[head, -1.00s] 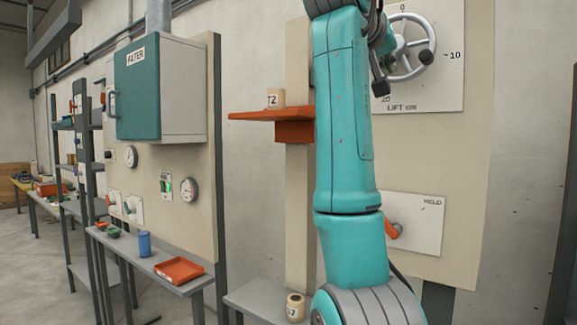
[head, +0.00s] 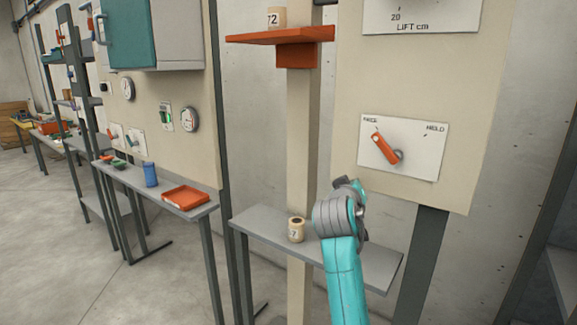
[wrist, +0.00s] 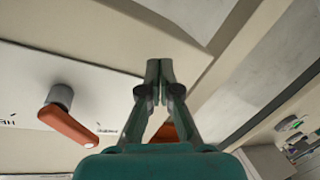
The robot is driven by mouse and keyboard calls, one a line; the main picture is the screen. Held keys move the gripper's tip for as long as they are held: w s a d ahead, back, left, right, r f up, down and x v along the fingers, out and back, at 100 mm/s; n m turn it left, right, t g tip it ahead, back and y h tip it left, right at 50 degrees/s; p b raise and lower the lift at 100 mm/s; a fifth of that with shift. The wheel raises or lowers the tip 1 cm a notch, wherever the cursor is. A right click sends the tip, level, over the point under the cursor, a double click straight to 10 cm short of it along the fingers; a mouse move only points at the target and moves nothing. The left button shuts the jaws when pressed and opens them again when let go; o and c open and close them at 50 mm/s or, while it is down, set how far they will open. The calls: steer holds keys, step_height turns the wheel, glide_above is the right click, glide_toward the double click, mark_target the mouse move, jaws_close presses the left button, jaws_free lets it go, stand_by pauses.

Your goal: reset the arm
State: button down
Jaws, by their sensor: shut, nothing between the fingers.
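My gripper (wrist: 160,72) shows in the wrist view with its two fingertips together and nothing between them. In the head view only my teal and grey arm shows at the lower middle, in front of the low grey shelf; the fingers cannot be made out there. An orange lever (head: 384,148) sits on a white plate (head: 420,155) marked HELD on the beige panel, above and right of my arm. The lever also shows in the wrist view (wrist: 68,125), left of my gripper and apart from it.
An orange shelf (head: 280,36) on a post holds a can marked T2 (head: 276,17). Another can (head: 296,230) stands on the low grey shelf (head: 262,226) close to my arm. At left, a side table (head: 205,208) holds an orange tray (head: 187,197) and a blue cylinder (head: 150,174).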

steer(key=s+f+n+y, duration=0.1)
steer(key=s+f, duration=0.4)
steer(key=f, duration=0.5)
steer(key=s+f+y, duration=0.2)
steer(key=s+f, duration=0.4)
steer(key=f, duration=0.4)
steer(key=s+f+n+y, duration=0.1)
steer(key=s+f, duration=0.4)
steer(key=f, duration=0.5)
steer(key=s+f, duration=0.7)
steer(key=s, duration=0.4)
steer(key=s+f+m+y, duration=0.1)
steer(key=s+f, duration=0.1)
steer(key=s, duration=1)
steer(key=s+f+y, duration=0.1)
steer(key=s+f, duration=0.1)
steer(key=s, duration=1)
steer(key=s+r+m, duration=0.1)
steer(key=s+r, duration=0.3)
steer(key=s, duration=0.4)
steer(key=s+d+r+m, duration=0.1)
steer(key=s+r, duration=0.3)
steer(key=s, duration=0.4)
steer(key=shift+s+d+m, duration=0.25)
steer(key=shift+s+m, duration=0.05)
steer(key=shift+s, duration=0.05)
steer(key=shift+r, duration=0.1)
